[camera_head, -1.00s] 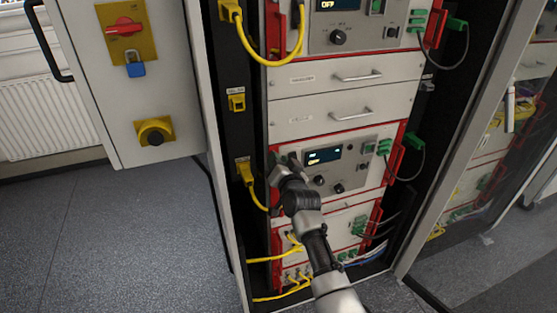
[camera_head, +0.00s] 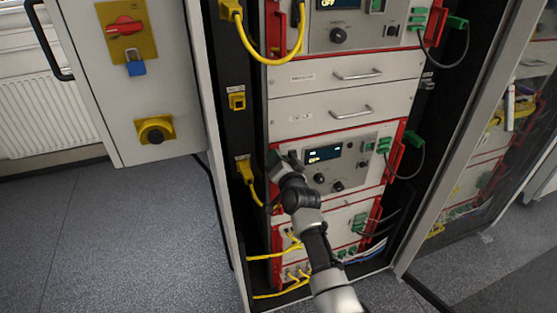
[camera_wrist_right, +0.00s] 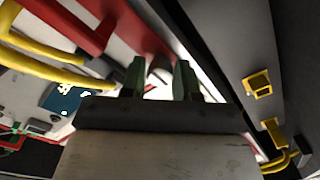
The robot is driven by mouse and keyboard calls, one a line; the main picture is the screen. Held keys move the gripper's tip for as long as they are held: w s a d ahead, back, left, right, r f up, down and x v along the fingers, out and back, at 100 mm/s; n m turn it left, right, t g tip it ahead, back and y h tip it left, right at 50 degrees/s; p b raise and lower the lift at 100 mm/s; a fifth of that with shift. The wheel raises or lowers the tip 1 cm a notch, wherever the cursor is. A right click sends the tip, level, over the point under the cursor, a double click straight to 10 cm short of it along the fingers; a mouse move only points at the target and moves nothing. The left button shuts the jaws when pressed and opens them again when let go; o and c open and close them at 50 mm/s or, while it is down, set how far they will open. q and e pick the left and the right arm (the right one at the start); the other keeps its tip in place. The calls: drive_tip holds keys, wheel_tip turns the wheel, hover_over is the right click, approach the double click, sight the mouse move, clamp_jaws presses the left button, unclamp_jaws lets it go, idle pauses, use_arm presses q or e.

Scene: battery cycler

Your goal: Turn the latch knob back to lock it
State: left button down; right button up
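My right gripper (camera_head: 284,160) is at the left edge of the lower instrument panel (camera_head: 350,178) in the rack. Its fingertips are hard to make out in the head view. In the right wrist view the two dark green fingers (camera_wrist_right: 160,78) stand apart. A small grey knob-like part (camera_wrist_right: 159,69) shows between them, in front of a white panel with a red edge. I take it to be the latch knob. I cannot tell whether the fingers touch it or which way it is turned. My left gripper is not in view.
Yellow cables (camera_head: 250,189) and sockets run down the rack's left side, close to my right arm. Plain drawers (camera_head: 345,113) with handles are above the panel. The open cabinet door (camera_head: 128,90) is on the left, with clear floor (camera_head: 130,235) below it.

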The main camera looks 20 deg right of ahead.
drive_tip(key=o, duration=0.3)
drive_tip(key=shift+o, duration=0.2)
drive_tip(key=s+b, duration=0.1)
drive_tip(key=s, duration=1)
drive_tip(key=shift+d, duration=0.2)
drive_tip(key=shift+w, duration=0.1)
